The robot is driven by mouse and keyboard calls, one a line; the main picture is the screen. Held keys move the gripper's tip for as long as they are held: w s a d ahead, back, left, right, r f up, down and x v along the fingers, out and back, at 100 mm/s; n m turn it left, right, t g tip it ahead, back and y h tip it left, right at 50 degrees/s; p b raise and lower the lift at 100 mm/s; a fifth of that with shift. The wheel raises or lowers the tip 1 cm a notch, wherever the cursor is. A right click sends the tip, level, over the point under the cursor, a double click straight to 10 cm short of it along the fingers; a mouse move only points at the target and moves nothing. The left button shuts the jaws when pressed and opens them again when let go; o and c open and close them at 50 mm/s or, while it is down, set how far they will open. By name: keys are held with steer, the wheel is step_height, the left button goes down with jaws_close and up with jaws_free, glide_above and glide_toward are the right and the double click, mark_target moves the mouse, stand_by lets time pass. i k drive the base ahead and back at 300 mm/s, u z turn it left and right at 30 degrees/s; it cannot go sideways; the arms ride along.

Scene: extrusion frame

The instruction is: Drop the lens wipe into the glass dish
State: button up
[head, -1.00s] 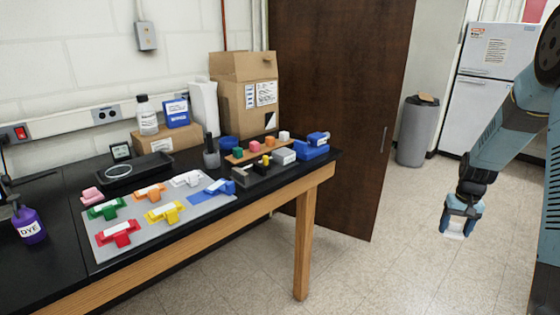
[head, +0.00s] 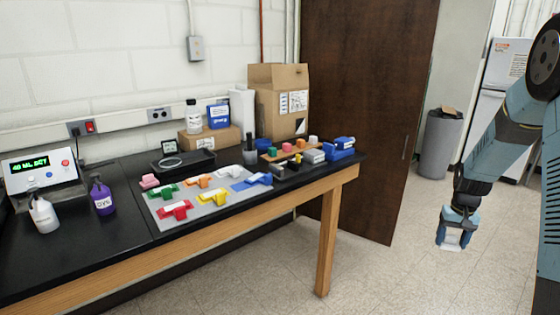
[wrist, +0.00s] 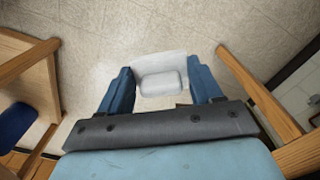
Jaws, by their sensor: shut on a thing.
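My gripper (head: 454,243) hangs at the right of the head view, over open floor and well away from the bench. It is shut on a white lens wipe (head: 452,239). In the wrist view the wipe (wrist: 160,68) shows as a pale sheet with a thicker middle between the blue fingers (wrist: 160,92). A round, clear-rimmed dish (head: 171,162), which looks like the glass dish, lies in a black tray on the bench, far left of my gripper. Its inside is too small to make out.
The black bench (head: 110,228) holds a grey mat (head: 208,210) with several coloured pieces, a purple dye bottle (head: 102,197), a white bottle (head: 43,214) and a display box (head: 42,172). A cardboard box (head: 278,98) stands behind. Floor before the bench is clear.

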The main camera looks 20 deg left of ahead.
mark_target(173, 167)
steer(key=z, duration=2.5)
steer(key=i, duration=0.1)
steer(key=u, duration=3.2)
